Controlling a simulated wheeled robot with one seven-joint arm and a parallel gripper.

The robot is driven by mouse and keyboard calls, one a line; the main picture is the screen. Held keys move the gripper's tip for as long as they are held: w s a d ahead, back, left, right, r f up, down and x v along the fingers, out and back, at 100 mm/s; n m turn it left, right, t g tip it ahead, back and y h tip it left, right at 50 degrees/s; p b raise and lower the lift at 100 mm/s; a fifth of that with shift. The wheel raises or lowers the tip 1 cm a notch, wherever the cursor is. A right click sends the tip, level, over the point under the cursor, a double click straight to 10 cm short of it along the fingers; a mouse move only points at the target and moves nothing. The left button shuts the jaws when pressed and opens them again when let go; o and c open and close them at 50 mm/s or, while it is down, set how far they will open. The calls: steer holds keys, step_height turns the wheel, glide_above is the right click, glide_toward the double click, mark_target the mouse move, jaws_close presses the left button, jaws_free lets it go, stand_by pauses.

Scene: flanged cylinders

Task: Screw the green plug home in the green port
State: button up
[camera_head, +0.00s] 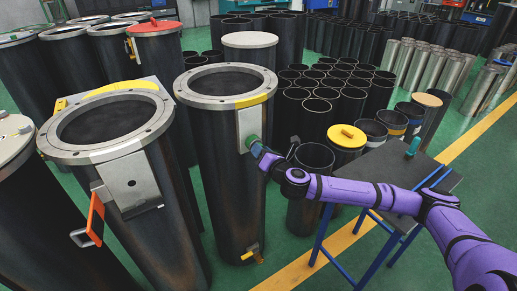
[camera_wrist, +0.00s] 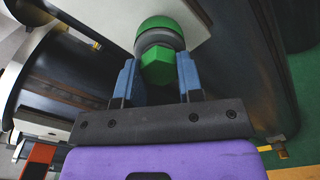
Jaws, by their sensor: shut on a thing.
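The green plug shows in the wrist view as a green hex head (camera_wrist: 158,68) with a dark collar behind it. The green port (camera_wrist: 160,27) shows as a rounded green ring just beyond the collar, against a pale plate. The plug is lined up with the port and appears to meet it; how deep it sits is hidden. In the head view the green port (camera_head: 252,141) is on the plate of the middle flanged cylinder. My gripper (camera_wrist: 158,65) has its blue fingers on either side of the hex head, shut on the plug. It also shows in the head view (camera_head: 256,149).
The middle flanged cylinder (camera_head: 221,165) stands beside another flanged cylinder (camera_head: 130,185) with an orange-handled part (camera_head: 96,216). A dark-topped stand (camera_head: 380,165) with a small teal object (camera_head: 413,147) lies right, behind my arm. Open black tubes crowd behind the port.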

steer(key=o, duration=0.6)
steer(key=shift+s+m, duration=0.1)
steer(key=shift+m, duration=0.3)
steer(key=o, duration=0.4)
steer(key=shift+c, duration=0.2)
steer(key=shift+d, duration=0.1)
steer(key=shift+v, duration=2.9)
